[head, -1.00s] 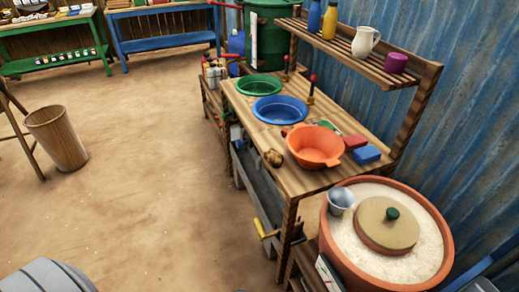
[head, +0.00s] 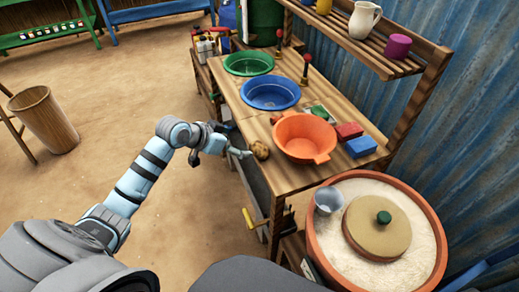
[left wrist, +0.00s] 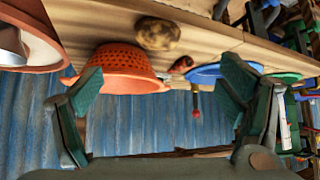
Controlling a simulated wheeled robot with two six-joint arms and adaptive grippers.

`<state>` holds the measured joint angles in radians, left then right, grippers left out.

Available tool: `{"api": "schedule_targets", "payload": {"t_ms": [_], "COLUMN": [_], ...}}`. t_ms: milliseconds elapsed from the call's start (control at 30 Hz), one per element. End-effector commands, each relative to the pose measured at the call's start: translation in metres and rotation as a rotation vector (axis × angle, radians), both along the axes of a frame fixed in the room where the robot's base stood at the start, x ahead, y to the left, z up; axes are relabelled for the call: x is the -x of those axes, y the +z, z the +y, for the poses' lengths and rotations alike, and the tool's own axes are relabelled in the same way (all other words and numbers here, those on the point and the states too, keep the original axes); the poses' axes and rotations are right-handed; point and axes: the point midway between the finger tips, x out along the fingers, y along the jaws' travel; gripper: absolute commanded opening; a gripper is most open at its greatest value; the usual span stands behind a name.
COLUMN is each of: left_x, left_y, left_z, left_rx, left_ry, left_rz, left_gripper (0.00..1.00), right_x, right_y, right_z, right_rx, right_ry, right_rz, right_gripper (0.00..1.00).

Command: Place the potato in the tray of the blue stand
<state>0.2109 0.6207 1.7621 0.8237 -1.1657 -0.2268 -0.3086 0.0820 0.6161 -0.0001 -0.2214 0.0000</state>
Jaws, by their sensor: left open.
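The brown potato (head: 260,150) lies on the wooden table near its left edge, beside the orange colander. It also shows in the left wrist view (left wrist: 157,33), at the top, where the picture is upside down. The round blue tray (head: 270,92) stands farther back on the table and looks empty. It shows partly behind a finger in the left wrist view (left wrist: 212,70). My left gripper (head: 240,152) is at the table's left edge, just left of the potato, with its fingers apart and nothing between them. My right gripper is not in view.
The orange colander (head: 304,137) is right of the potato, with red (head: 349,131) and blue (head: 361,147) blocks beyond. A green tray (head: 249,63) is behind the blue one. A red-knobbed post (head: 306,68) stands beside the blue tray. A sand-filled tub (head: 323,245) stands in front.

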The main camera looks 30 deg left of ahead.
Motion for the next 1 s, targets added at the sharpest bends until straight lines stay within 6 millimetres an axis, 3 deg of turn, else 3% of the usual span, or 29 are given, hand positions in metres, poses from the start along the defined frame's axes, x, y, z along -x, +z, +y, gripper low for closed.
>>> {"api": "schedule_targets", "payload": {"t_ms": [200, 633, 867, 1000], "left_x": [-0.036, -0.080, -0.084, -0.083], "left_y": [-0.044, -0.095, -0.096, -0.096], "left_z": [-0.015, -0.034, -0.034, -0.034], "left_rx": [0.007, 0.004, 0.001, 0.001], "left_ry": [0.002, 0.004, 0.004, 0.004], "left_rz": [0.003, 0.004, 0.003, 0.003], "left_gripper": [0.88, 0.88, 0.88, 0.69], "right_x": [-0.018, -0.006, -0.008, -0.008], "right_y": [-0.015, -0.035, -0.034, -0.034], "right_z": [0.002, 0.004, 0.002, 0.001], "right_rx": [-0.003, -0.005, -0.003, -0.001], "right_ry": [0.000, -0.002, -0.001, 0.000], "right_rz": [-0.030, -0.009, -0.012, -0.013], "right_gripper": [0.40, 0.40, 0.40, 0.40]}}
